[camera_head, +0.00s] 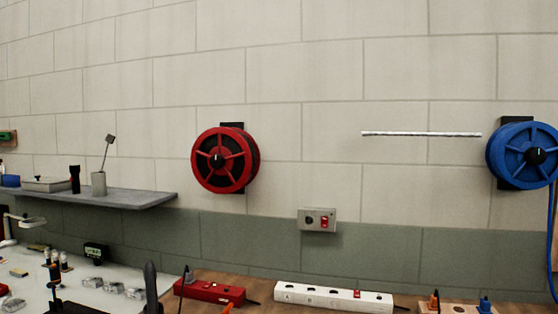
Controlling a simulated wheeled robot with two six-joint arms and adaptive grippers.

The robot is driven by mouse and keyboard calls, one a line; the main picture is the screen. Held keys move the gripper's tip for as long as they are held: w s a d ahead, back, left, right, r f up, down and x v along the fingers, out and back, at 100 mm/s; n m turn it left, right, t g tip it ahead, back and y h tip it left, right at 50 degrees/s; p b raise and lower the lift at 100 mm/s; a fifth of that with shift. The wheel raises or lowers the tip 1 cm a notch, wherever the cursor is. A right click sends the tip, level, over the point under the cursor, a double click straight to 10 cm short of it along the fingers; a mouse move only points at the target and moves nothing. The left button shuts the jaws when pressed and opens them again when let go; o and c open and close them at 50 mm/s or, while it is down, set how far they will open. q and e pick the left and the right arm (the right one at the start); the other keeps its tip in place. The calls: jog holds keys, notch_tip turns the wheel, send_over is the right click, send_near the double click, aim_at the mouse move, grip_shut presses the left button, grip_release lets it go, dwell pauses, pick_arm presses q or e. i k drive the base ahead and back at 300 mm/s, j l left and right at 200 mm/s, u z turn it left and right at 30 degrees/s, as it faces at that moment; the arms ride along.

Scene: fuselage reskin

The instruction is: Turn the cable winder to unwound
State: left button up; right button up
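Two cable winders are mounted on the wall. The red winder (202,177) has a spoked face and a black hub knob with a white mark; no cable is seen hanging from it. The blue winder (503,168) is at the right edge, partly cut off, with a similar black knob (535,156). A blue cable (550,230) hangs down from the blue winder. Neither of my grippers can be made out in this view, and nothing is seen touching either winder.
A grey shelf (140,199) juts out at left, holding a cup and small items. A wall switch box (318,219) sits between the winders. Below, the bench holds a red power strip (215,292), a white strip (335,298) and several small parts. The wall around the red winder is clear.

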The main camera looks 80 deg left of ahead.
aim_at(217, 162)
jog(key=u, duration=3.1)
